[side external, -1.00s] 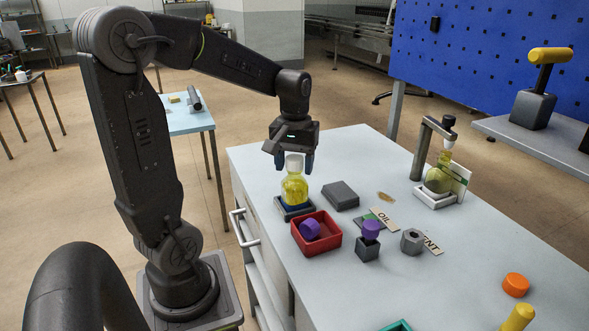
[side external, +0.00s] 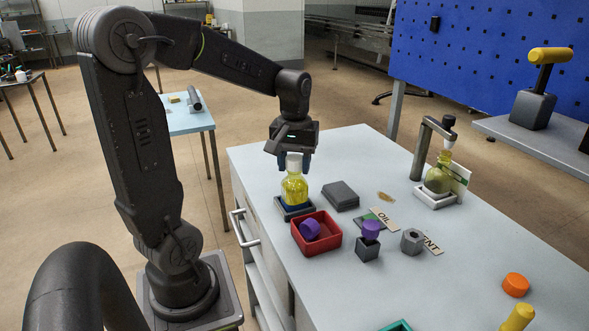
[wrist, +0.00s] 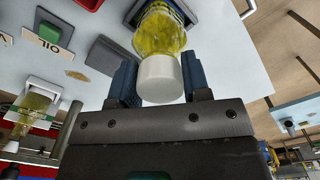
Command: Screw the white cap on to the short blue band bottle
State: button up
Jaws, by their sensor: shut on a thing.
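The white cap (side external: 293,162) sits upright at the mouth of a short bottle of yellow liquid (side external: 294,189); how far it is threaded on cannot be told. The bottle stands upright, with dark blue at its foot, in a dark square holder (side external: 284,216). My gripper (side external: 294,157) is above the bottle, pointing down, shut on the cap. In the wrist view, the blue fingers of my gripper (wrist: 160,80) press on both sides of the cap (wrist: 160,79), with the bottle (wrist: 160,35) beyond it.
A red tray (side external: 333,244) with a purple piece is close in front of the bottle. A grey block (side external: 340,196) lies to its right. Another bottle (side external: 438,180) stands in a fixture further right. A purple-topped block (side external: 368,247) and a grey nut (side external: 412,241) are nearer the front.

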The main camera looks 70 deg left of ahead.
jog(key=shift+m, duration=0.3)
jog(key=shift+m, duration=0.8)
jog(key=shift+m, duration=0.8)
jog(key=shift+m, duration=0.9)
